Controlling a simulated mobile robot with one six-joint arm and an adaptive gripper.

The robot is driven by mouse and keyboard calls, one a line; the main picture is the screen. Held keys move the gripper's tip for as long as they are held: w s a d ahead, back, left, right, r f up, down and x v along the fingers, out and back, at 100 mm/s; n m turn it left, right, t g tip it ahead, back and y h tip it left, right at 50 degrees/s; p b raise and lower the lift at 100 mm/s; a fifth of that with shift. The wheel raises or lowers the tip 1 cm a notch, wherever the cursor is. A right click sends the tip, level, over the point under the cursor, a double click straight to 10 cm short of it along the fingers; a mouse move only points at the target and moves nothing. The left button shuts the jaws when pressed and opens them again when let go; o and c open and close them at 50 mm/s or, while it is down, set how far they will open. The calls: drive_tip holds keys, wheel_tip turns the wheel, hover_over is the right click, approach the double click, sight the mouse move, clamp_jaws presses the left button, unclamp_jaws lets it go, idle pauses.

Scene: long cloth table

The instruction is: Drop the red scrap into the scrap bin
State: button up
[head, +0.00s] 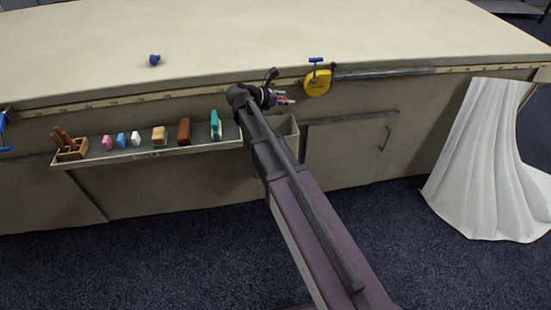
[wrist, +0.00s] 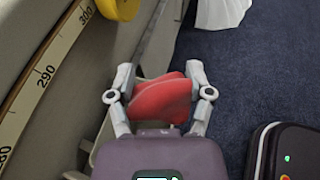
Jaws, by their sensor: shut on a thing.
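The red scrap (wrist: 162,98) is a folded piece of cloth between the two fingers of my gripper (wrist: 160,84) in the wrist view. My gripper is shut on it. In the head view my gripper (head: 284,98) is at the table's front edge, with only a little red showing. A beige open box, seemingly the scrap bin (head: 287,128), hangs on the table front just below my gripper, partly hidden by my arm. In the wrist view a pale rim (wrist: 103,132) shows beside and below the gripper; how far the scrap is over it I cannot tell.
A tray (head: 200,148) left of the bin holds several small coloured items and a wooden block. A blue item (head: 155,60) sits on the tabletop (head: 220,35). White cloth (head: 485,165) hangs at right.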

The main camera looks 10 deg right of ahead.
sight(280, 121)
drive_tip(key=w+f+b, duration=0.4)
drive_tip(key=f+b, duration=0.3)
drive_tip(key=f, duration=0.1)
drive_tip(key=shift+w+a, duration=0.35)
drive_tip(key=shift+a, duration=0.05)
drive_tip(key=shift+f, duration=0.25)
drive_tip(key=shift+f+b, duration=2.8)
drive_tip(key=shift+b, duration=0.15)
drive_tip(key=o, duration=0.8)
drive_tip(key=shift+r, duration=0.1)
